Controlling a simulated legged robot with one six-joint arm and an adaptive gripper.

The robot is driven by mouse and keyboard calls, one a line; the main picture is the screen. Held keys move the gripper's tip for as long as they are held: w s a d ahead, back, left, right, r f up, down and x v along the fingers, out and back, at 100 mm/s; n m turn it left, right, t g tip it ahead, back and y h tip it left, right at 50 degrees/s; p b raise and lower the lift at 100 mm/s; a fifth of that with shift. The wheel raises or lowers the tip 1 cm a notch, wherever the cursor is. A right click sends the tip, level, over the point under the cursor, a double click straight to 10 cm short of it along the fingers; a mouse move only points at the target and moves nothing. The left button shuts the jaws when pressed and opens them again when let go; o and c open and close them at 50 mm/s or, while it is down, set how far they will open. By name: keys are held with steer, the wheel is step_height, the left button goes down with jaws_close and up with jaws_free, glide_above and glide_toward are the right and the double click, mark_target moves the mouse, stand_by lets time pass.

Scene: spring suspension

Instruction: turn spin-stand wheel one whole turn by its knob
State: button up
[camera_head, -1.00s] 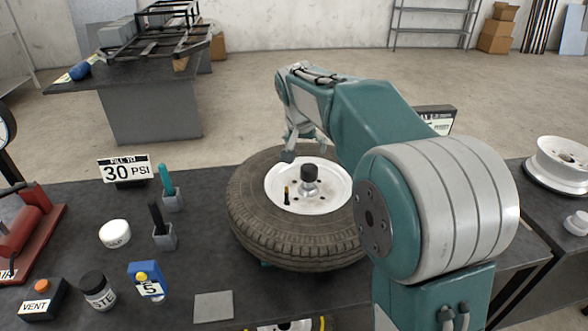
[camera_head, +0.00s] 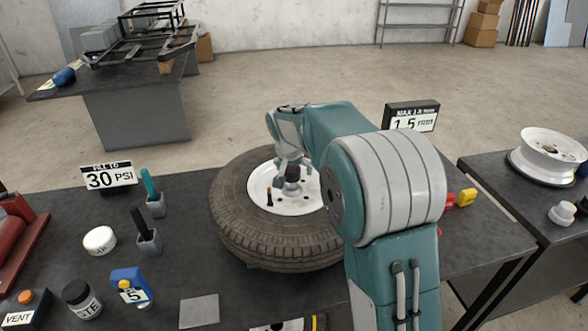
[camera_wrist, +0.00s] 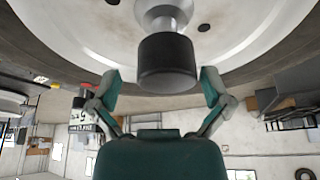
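The wheel (camera_head: 275,240), a black tyre on a white rim (camera_head: 297,205), lies flat on the dark bench in the head view. A dark valve stem (camera_head: 269,199) stands on the rim left of the hub. My gripper (camera_head: 294,175) is low over the hub. In the wrist view, the black knob (camera_wrist: 167,64) lies between the two fingertips of my gripper (camera_wrist: 160,78), with a gap on each side. The fingers are spread and hold nothing. My arm hides the wheel's right edge.
A "1.5" display (camera_head: 411,117) stands behind. Yellow and red blocks (camera_head: 467,197) lie at right.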

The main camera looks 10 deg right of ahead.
steer(key=shift+a, duration=0.35)
steer(key=c, duration=1)
steer(key=shift+a, duration=0.1)
steer(key=shift+c, duration=0.3)
steer(key=shift+s+f, duration=0.1)
steer(key=shift+n, duration=0.3)
steer(key=n+y, duration=0.1)
steer(key=n, duration=0.2)
steer(key=n+y, duration=0.1)
steer(key=n, duration=0.2)
steer(key=shift+f+n+y, duration=0.15)
steer(key=shift+n+y, duration=0.15)
steer(key=shift+y, duration=0.1)
steer(key=n+y, duration=0.1)
steer(key=n, duration=0.3)
steer(key=shift+y, duration=0.3)
steer(key=shift+n+g+y, duration=0.5)
steer(key=shift+n+g, duration=0.1)
steer(key=shift+n, duration=1.4)
